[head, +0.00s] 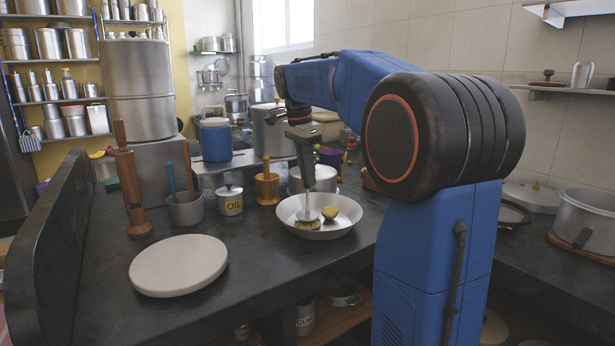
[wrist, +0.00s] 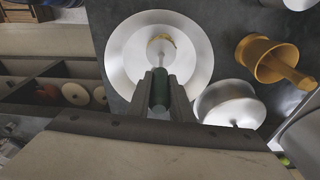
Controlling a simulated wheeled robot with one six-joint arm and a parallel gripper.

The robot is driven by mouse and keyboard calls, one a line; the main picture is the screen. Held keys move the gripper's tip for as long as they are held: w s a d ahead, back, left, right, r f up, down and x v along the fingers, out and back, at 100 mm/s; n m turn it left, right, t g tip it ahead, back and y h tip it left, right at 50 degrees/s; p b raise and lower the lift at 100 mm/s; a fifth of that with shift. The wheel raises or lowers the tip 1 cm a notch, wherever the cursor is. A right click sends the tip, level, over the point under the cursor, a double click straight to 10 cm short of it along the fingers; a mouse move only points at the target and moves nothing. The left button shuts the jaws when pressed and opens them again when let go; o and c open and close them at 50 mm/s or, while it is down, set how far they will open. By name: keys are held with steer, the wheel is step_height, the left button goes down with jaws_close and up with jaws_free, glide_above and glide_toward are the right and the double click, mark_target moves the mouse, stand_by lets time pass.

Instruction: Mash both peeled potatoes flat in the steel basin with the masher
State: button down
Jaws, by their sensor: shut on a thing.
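The steel basin (head: 345,222) stands on the dark counter; it also shows in the wrist view (wrist: 122,68). My gripper (head: 303,143) is above the basin, shut on the masher's green handle (wrist: 160,88). The masher (head: 308,190) hangs upright with its round plate down inside the basin. Yellow potato (head: 308,225) shows at the lower edge of the plate and seems to lie under it; its shape is mostly hidden. The other potato (head: 327,213), yellowish with a dark side, lies just right of the plate. In the wrist view only a thin yellow edge shows beside the plate.
A round pale board (head: 178,265) lies at the front left. A wooden grinder (head: 131,190) stands at left. The counter in front of the basin is clear.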

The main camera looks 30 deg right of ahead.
steer(key=shift+f, duration=0.1)
stand_by(0.3)
steer(key=shift+f, duration=1.2)
steer(key=shift+r, duration=0.15)
steer(key=shift+r, duration=0.75)
steer(key=shift+r, duration=3.55)
steer(key=shift+d, duration=0.1)
